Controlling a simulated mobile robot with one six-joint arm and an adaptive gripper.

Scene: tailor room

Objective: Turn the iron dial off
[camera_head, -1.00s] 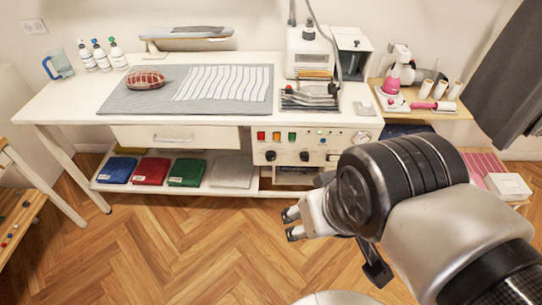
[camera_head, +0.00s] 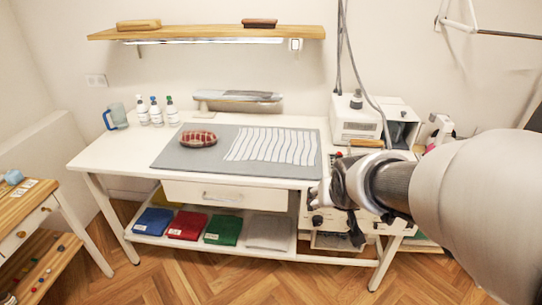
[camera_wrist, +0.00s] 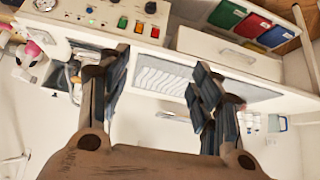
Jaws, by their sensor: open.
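The white control panel (camera_wrist: 95,18) of the ironing station is at the upper left of the wrist view, which looks upside down. In the head view a dark dial (camera_head: 317,220) shows just below my gripper (camera_head: 317,193), and the arm hides much of the panel. In the wrist view my gripper (camera_wrist: 160,85) is open and empty, with its fingers apart from the dials.
A white table (camera_head: 130,152) carries a grey mat (camera_head: 170,158) with a red pincushion (camera_head: 198,138) and striped cloth (camera_head: 272,145). A white steam unit (camera_head: 355,118) stands behind my arm. Folded cloths (camera_head: 187,226) lie on the lower shelf. The floor in front is clear.

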